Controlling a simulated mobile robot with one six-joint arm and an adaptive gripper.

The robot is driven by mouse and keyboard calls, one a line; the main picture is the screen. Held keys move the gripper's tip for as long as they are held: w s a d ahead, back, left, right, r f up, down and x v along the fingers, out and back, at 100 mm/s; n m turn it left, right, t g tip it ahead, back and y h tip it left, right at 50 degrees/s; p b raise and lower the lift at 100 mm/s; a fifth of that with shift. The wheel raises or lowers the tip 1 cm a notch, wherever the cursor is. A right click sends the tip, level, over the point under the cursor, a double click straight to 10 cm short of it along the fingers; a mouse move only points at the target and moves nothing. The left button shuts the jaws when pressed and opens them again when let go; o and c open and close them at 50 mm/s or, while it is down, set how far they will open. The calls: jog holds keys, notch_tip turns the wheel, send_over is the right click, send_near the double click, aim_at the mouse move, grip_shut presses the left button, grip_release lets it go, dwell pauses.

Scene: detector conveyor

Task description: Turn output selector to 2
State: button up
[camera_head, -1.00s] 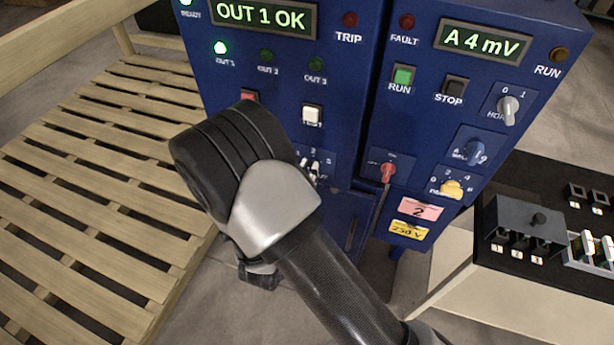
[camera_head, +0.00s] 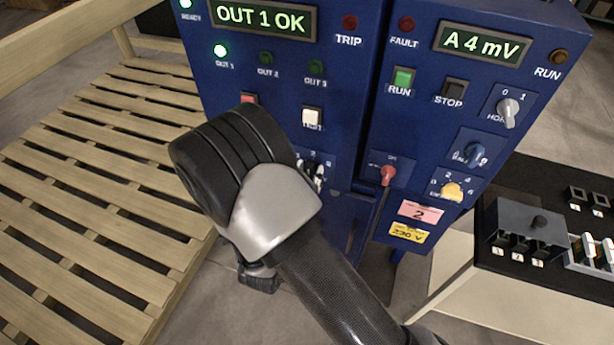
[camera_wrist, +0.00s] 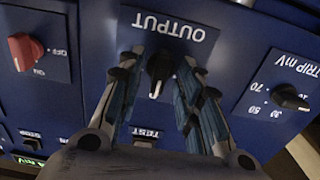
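The output selector is a black knob (camera_wrist: 160,66) with a white pointer mark on a plate labelled OUTPUT, seen upside down in the wrist view. My gripper (camera_wrist: 160,74) is open, with one finger on each side of the knob. I cannot tell whether either finger touches it. In the head view my arm hides most of the selector; its plate numbers (camera_head: 314,154) and a bit of white and black show beside my wrist.
In the wrist view a red OFF/ON switch (camera_wrist: 25,50) sits left and a black TRIP mV knob (camera_wrist: 290,98) right. A TEST button (camera_wrist: 146,133) lies near the fingers. The head view shows another blue cabinet (camera_head: 420,120), a slatted pallet (camera_head: 90,190) and a black-topped bench (camera_head: 550,200).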

jog(key=v, duration=1.2)
dwell(0.4)
